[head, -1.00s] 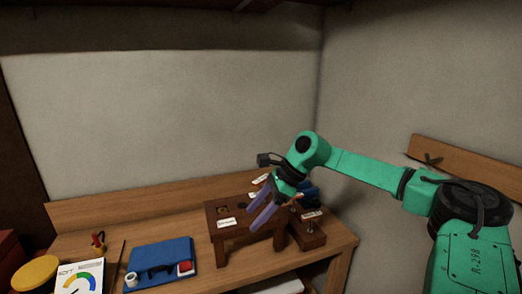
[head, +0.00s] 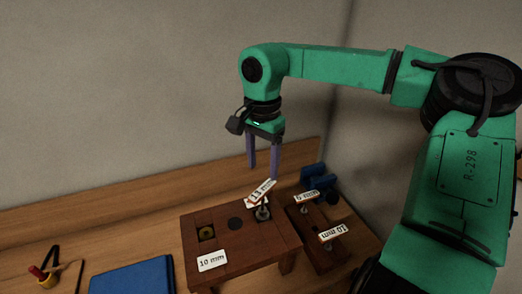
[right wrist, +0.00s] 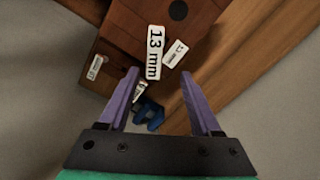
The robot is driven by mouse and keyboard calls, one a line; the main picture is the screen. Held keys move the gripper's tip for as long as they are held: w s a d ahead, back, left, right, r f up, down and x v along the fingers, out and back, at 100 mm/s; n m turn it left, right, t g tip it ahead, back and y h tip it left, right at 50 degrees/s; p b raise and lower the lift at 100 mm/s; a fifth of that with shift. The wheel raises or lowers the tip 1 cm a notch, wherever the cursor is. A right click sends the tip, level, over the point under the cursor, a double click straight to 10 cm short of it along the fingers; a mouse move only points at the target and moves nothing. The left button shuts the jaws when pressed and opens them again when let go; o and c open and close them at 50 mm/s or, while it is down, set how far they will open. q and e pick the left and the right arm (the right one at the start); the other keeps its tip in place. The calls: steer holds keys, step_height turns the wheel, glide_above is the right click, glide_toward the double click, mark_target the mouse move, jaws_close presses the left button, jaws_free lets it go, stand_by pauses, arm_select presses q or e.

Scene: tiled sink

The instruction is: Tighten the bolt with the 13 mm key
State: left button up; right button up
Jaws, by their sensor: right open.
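My right gripper (head: 264,170) is open and empty, pointing down above the back of the wooden stand (head: 225,275). A white 13 mm tag (head: 262,191) is just below its fingertips. A grey metal piece (head: 263,212) sits in the stand right under the tag; I cannot tell whether it is the bolt or part of the key. In the right wrist view the 13 mm tag (right wrist: 155,52) lies ahead between the purple fingers (right wrist: 161,76), with a smaller white tag (right wrist: 175,53) beside it. My left gripper is not in view.
A lower wooden rack (head: 318,258) at the right holds pieces with tags, one reading 10 mm (head: 333,232). Another 10 mm tag (head: 212,260) is on the stand's front. A blue object (head: 313,176) stands behind the rack, near the wall. A blue case (head: 132,276) lies left.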

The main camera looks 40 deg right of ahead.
mark_target(263, 188)
steer(key=shift+s+a+f+b, duration=0.8)
steer(key=shift+s+f+b, duration=0.05)
steer(key=shift+s+b, duration=0.2)
steer(key=shift+f+b, duration=0.55)
steer(key=shift+f, duration=0.15)
steer(key=f, duration=0.1)
steer(key=f+b, duration=0.1)
steer(key=w+f, duration=0.1)
steer(key=shift+d+b, duration=0.35)
steer(key=shift+d, duration=0.05)
steer(key=shift+w+f+b, duration=0.15)
steer(key=shift+f+b, duration=0.45)
steer(key=shift+f, duration=0.3)
steer(key=shift+s+a, duration=0.15)
steer(key=shift+s, duration=0.1)
steer(key=shift+w, duration=0.1)
jaws_close()
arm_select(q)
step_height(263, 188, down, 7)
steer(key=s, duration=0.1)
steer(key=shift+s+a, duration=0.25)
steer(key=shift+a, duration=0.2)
